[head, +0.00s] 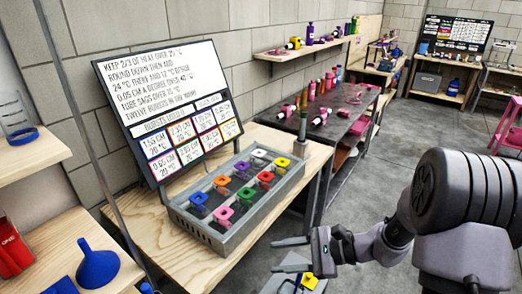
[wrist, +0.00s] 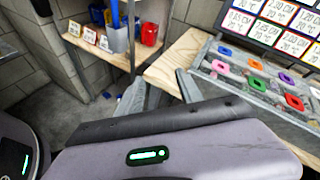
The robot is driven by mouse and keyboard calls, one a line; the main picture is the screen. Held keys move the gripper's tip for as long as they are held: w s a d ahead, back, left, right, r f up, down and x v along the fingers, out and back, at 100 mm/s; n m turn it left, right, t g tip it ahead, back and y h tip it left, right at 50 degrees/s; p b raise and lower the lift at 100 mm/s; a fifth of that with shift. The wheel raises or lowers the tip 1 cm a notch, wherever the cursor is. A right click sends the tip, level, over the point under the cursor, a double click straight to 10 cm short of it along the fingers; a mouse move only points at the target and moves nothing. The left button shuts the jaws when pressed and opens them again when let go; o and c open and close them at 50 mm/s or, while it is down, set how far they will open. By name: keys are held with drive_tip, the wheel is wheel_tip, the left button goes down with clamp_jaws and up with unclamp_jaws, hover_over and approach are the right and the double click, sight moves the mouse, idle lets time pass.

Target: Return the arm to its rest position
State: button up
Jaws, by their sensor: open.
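My arm reaches in from the right in the head view, and my gripper (head: 290,256) points left, in front of the wooden table's edge. Its two fingers are apart with nothing between them. In the wrist view my gripper (wrist: 160,92) also shows open and empty, with the floor and the table edge beyond the fingers. A grey tray (head: 190,224) on the wooden table (head: 126,208) holds several coloured square-topped pieces in rows. The tray also shows at the right of the wrist view (wrist: 207,68). The gripper is apart from tray and table.
A dark board (head: 125,125) with written notes and coloured cards stands behind the tray. Shelves at the left hold a blue funnel (head: 97,264) and red bins (head: 12,250). A dark workbench (head: 345,101) stands farther back. Open grey floor (head: 365,180) lies between bench and arm.

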drive_tip(key=s+d+r+n+t+h, duration=0.1)
drive_tip(key=s+d+r+n+h, duration=0.1)
drive_tip(key=s+r+n+h, duration=0.3)
drive_tip(key=s+d+r+n+t+h, duration=0.2)
drive_tip(key=s+r+n+h, duration=0.4)
drive_tip(key=s+r, duration=0.3)
drive_tip(key=s, duration=0.4)
drive_tip(key=shift+s+d+r, duration=0.15)
drive_tip(key=shift+s+d, duration=0.15)
drive_tip(key=shift+s, duration=0.05)
